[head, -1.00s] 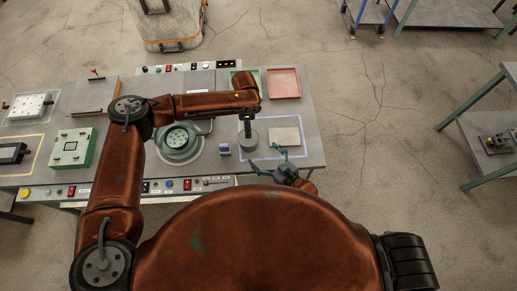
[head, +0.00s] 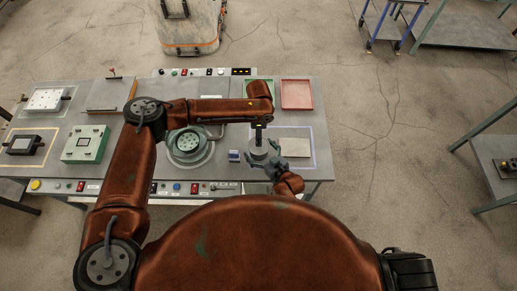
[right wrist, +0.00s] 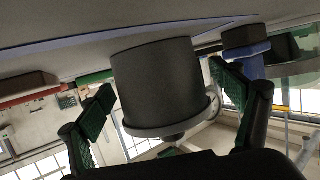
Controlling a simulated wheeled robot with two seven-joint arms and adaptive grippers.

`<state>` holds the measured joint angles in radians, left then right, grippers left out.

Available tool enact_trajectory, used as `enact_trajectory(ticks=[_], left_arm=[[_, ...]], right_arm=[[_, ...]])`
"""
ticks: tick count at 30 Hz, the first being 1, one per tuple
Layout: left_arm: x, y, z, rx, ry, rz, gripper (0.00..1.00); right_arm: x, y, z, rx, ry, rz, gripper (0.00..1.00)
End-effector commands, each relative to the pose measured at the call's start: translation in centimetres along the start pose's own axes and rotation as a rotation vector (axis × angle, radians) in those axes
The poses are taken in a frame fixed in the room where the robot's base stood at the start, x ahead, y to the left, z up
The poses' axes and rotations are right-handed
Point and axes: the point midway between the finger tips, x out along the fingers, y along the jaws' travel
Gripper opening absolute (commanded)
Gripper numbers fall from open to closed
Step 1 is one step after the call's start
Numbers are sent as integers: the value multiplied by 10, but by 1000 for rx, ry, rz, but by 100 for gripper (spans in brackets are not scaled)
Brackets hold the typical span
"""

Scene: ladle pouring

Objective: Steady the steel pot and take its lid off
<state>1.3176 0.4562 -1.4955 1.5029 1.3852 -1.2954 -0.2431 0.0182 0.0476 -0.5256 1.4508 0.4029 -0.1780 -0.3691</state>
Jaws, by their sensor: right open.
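The grey steel pot (head: 259,152) stands at the right part of the workbench. In the right wrist view the pot (right wrist: 157,82) appears upside down, with its lid (right wrist: 160,129) on and a dark knob at the lid's middle. My right gripper (head: 270,168) is open at the pot's near side. Its green-padded fingers (right wrist: 165,103) are on either side of the pot, with visible gaps. My left gripper (head: 258,133) is a dark shape just above the pot; its fingers are too small to tell, and it partly hides the pot's top.
A small blue block (head: 234,156) stands left of the pot. A round green-grey fixture (head: 187,143) is farther left. A flat pale plate (head: 293,145) lies right of the pot, with a red tray (head: 297,94) behind. My left arm spans over the bench.

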Motion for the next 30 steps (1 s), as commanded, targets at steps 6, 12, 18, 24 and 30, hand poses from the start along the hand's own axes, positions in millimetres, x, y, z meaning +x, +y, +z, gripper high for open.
enact_trajectory(ticks=[6, 12, 18, 24, 30], left_arm=[[0, 0, 0, 0, 0, 0, 44], [0, 0, 0, 0, 0, 0, 44], [0, 0, 0, 0, 0, 0, 44], [0, 0, 0, 0, 0, 0, 44], [0, 0, 0, 0, 0, 0, 44]], right_arm=[[0, 0, 0, 0, 0, 0, 79], [0, 0, 0, 0, 0, 0, 66], [0, 0, 0, 0, 0, 0, 52], [0, 0, 0, -1, 0, 0, 38], [0, 0, 0, -1, 0, 1, 27]])
